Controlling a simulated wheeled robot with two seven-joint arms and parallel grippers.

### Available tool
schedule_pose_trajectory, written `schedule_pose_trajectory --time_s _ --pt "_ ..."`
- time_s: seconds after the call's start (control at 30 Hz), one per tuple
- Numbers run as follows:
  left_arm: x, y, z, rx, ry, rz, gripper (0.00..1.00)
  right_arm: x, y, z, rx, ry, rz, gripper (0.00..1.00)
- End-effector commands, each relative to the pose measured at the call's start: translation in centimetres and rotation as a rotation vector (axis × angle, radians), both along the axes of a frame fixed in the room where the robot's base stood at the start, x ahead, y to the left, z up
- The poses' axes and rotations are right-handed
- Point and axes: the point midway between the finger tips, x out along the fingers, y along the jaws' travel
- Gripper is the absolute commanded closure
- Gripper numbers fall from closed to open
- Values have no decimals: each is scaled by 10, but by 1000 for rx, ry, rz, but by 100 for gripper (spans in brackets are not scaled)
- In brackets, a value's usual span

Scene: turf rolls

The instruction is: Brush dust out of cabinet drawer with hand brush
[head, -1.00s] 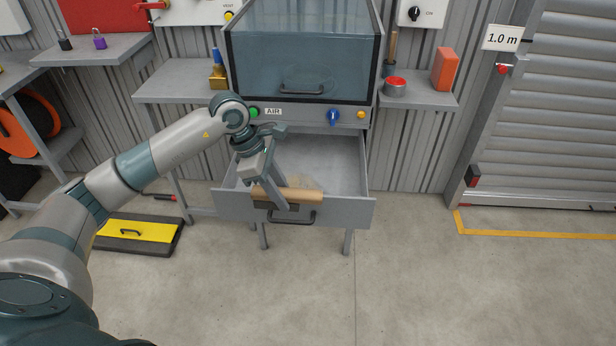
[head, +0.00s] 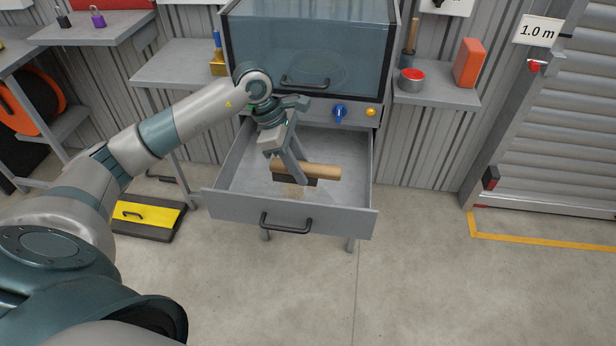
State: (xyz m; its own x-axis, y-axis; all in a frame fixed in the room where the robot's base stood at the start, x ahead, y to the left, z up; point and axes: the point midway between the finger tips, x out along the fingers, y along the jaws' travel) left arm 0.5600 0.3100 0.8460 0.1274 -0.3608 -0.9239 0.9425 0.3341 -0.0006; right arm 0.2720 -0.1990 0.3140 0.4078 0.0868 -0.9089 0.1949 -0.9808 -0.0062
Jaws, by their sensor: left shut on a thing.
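The cabinet drawer (head: 240,208) is pulled out below a glass-fronted cabinet (head: 305,50). My left gripper (head: 299,172) is shut on the wooden handle of the hand brush (head: 325,172). The brush lies crosswise inside the drawer space, its dark bristles facing down near the middle of the drawer floor. I cannot tell whether the bristles touch the floor. A small tan patch of dust (head: 291,192) shows just in front of the bristles, near the front panel. The gripper hides part of the brush. My right gripper is not in view.
A grey side shelf (head: 440,96) at right holds a red-topped tin (head: 411,79) and an orange block (head: 468,62). A black and yellow case (head: 150,215) lies on the floor at left. The floor in front of the drawer is clear.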

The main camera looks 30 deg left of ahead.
Motion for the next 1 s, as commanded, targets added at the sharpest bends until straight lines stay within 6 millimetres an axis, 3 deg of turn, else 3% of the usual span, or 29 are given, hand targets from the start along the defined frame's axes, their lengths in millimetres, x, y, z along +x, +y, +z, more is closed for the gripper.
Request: schedule_pose_trajectory --time_s 0.1,0.7,1.0 --pt "0 0 0 0 0 0 90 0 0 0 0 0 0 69" --pt "0 0 -67 0 1 0 90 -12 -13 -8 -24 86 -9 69" --pt "0 0 -70 0 -1 0 90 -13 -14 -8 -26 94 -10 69"
